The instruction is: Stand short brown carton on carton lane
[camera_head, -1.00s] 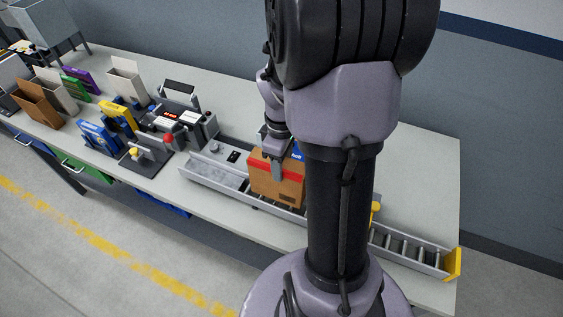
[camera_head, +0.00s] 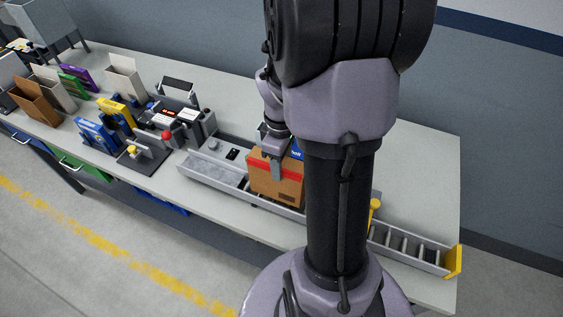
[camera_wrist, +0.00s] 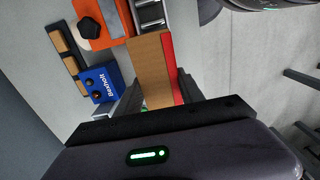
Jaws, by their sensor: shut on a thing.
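The short brown carton (camera_head: 276,180), with a red band near its top, is upright at the lane, partly hidden by my gripper and arm. Whether its base touches the lane cannot be told. My gripper (camera_head: 277,166) is shut on the carton from above. In the wrist view the carton (camera_wrist: 153,68) shows its brown face and red band between my fingers (camera_wrist: 158,106). The carton lane (camera_head: 217,179) is a long grey channel along the table's front, with a roller section (camera_head: 408,246) at the right. My arm hides its middle.
A blue device (camera_wrist: 101,82) and an orange block with a black knob (camera_wrist: 102,22) lie close beside the carton. A grey machine with a red button (camera_head: 168,136) stands left of the lane. A yellow end stop (camera_head: 453,263) closes the right end. Open cartons (camera_head: 36,100) stand far left.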

